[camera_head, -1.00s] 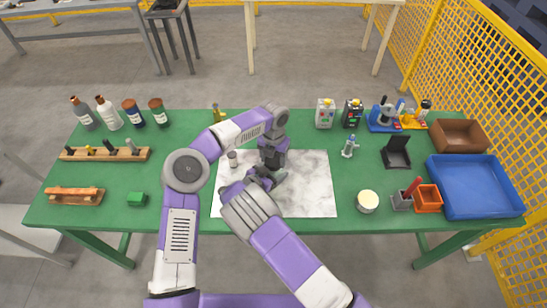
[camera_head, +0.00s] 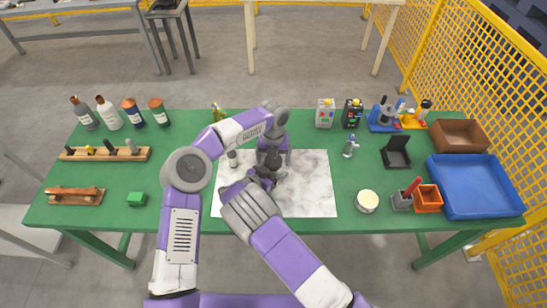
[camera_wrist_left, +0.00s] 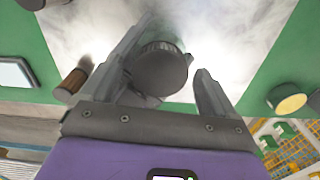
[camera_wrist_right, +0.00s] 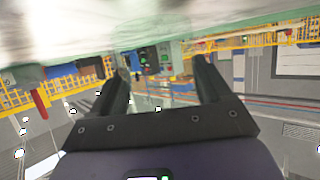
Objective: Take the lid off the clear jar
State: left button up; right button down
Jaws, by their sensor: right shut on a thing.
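The clear jar (camera_wrist_right: 153,75) shows faintly between the fingers of my right gripper (camera_wrist_right: 165,75) in the right wrist view; my right gripper is shut on it. The jar's dark round lid (camera_wrist_left: 161,70) shows from above in the left wrist view. My left gripper (camera_wrist_left: 168,78) is open, with its fingers on either side of the lid, nearer on the left side and with a gap on the right. In the head view, my left gripper (camera_head: 270,162) points down over my right gripper (camera_head: 262,182). Together they hide most of the jar there.
A marbled white mat (camera_head: 312,185) lies under the grippers on the green table (camera_head: 190,218). A round pale tub (camera_head: 367,201), an orange bin (camera_head: 428,198) and a blue tray (camera_head: 476,186) are to the right. Bottles stand at the back left.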

pick_arm(q)
notch_tip(320, 180, up, 4)
jog(key=shift+r, duration=0.3)
jog(key=shift+c, duration=0.5)
notch_tip(320, 180, up, 2)
jog(key=shift+r+m, duration=0.15)
jog(key=shift+m, duration=0.95)
jog(key=shift+r+m, duration=0.3)
jog(key=shift+m, duration=0.3)
notch_tip(320, 180, down, 8)
jog(key=shift+r, duration=0.2)
